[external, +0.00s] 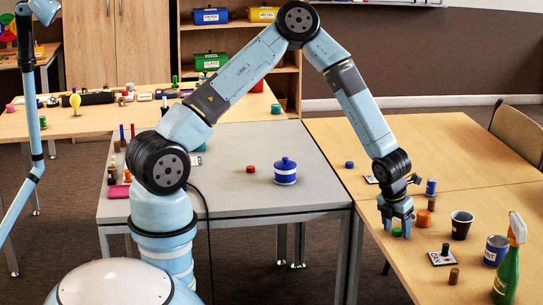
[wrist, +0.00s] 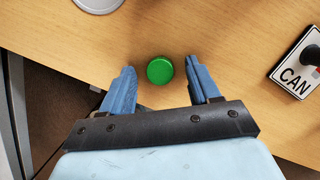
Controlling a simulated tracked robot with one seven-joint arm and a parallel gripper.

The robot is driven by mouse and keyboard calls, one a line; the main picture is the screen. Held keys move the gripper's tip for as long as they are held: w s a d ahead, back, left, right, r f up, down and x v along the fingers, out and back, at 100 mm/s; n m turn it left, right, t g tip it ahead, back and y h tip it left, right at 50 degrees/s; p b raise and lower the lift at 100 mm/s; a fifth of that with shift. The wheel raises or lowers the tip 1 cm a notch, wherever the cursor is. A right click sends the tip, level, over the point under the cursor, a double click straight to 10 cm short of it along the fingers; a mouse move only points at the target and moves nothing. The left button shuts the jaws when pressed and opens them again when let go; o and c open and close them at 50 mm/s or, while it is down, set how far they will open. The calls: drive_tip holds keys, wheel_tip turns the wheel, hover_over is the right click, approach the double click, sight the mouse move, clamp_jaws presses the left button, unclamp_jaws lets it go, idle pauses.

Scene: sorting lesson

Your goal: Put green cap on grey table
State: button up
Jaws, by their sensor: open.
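The green cap (wrist: 160,70) lies on the wooden table, between and just ahead of my fingertips in the wrist view. In the external view the green cap (external: 397,232) shows just below my gripper (external: 397,222). My gripper is open and empty, with one blue finger on each side of the cap; it also shows in the wrist view (wrist: 160,80). The grey table (external: 235,165) stands to the left of the wooden table (external: 410,270), close beside it.
A blue-and-white jar (external: 285,171) and a red cap (external: 250,170) sit on the grey table. Near my gripper stand a dark cup (external: 461,225), an orange-brown piece (external: 423,219), a CAN card (external: 442,257) and a green spray bottle (external: 508,265). The grey table's front middle is clear.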

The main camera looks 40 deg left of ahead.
clamp_jaws()
idle(0.5)
